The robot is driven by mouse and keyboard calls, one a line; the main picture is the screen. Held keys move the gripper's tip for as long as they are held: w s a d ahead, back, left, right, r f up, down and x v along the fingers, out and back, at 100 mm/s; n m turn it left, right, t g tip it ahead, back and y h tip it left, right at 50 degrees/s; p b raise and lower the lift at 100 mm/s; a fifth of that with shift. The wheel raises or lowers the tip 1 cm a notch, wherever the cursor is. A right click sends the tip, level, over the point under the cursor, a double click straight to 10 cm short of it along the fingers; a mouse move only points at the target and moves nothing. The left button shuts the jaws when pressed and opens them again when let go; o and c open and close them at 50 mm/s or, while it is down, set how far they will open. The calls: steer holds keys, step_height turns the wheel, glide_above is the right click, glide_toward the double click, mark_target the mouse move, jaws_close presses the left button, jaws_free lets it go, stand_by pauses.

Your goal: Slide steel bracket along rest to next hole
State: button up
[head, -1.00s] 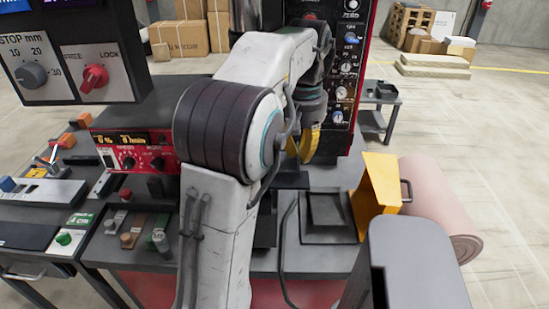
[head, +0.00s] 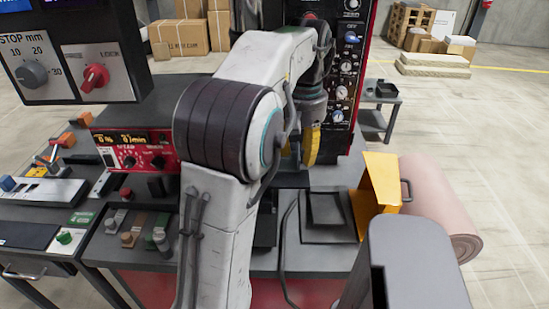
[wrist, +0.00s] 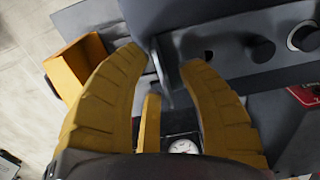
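My gripper (wrist: 162,57) has yellow ribbed fingers, spread apart in the wrist view. A thin grey plate (wrist: 163,72) stands nearly edge-on between the fingertips, beside a dark grey bar (wrist: 230,72). It may be the steel bracket, but I cannot tell for sure. No clear finger contact with it shows. The bar has a dark hole (wrist: 208,55) and round knobs along it. In the head view my gripper's yellow finger (head: 312,147) hangs in front of the red and black machine; my arm hides most of the work spot.
A yellow guard (head: 380,185) stands at the right of the machine table, with a pink roll (head: 437,200) beyond it. A control panel (head: 68,65) juts in at the upper left. A red-fronted box (head: 135,148) stands left of my arm. Open floor lies at the right.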

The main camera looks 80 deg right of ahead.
step_height(320, 180, up, 7)
steer(key=p, duration=0.7)
stand_by(0.8)
